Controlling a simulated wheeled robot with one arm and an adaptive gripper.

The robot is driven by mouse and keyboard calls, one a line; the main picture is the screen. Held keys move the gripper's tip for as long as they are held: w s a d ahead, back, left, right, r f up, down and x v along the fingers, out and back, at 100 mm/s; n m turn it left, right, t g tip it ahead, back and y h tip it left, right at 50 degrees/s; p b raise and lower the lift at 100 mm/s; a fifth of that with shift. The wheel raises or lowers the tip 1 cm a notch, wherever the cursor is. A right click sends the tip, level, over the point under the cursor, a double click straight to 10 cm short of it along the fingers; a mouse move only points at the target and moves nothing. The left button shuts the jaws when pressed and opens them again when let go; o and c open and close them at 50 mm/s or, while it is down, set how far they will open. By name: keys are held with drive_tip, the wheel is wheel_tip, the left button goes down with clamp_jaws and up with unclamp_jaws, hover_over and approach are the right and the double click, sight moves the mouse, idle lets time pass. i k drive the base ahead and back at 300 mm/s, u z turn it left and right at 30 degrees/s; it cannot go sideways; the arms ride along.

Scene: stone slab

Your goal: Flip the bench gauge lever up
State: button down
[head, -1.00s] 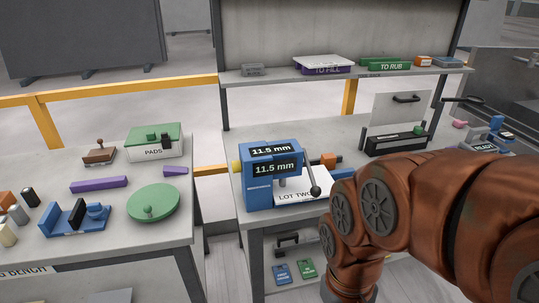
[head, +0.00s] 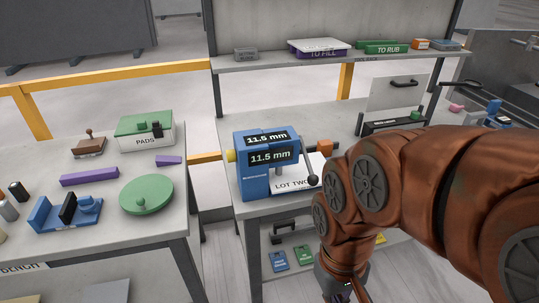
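The bench gauge (head: 254,184) is a blue block with two dark displays, both reading 11.5 mm, at the front left of the right-hand bench. Its lever (head: 308,167) is a dark rod with a ball end on the gauge's right side, slanting downward. A white sheet marked LOT TWO (head: 292,184) lies beside the gauge, partly behind the lever. My arm is to the right of the gauge and bends down past the bench front. My gripper is not visible; only the wrist end shows at the bottom edge. Nothing visible of my arm touches the lever.
The right-hand bench (head: 230,127) has a shelf with trays above and tags on a lower shelf. A black-fronted fixture (head: 385,126) stands behind my arm. The left bench (head: 100,212) holds a PADS box, a green disc and blocks. A floor gap separates the benches.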

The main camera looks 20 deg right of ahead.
sight(312, 180)
drive_tip(key=k, duration=0.5)
drive_tip(key=u, duration=1.6)
drive_tip(key=i, duration=0.45)
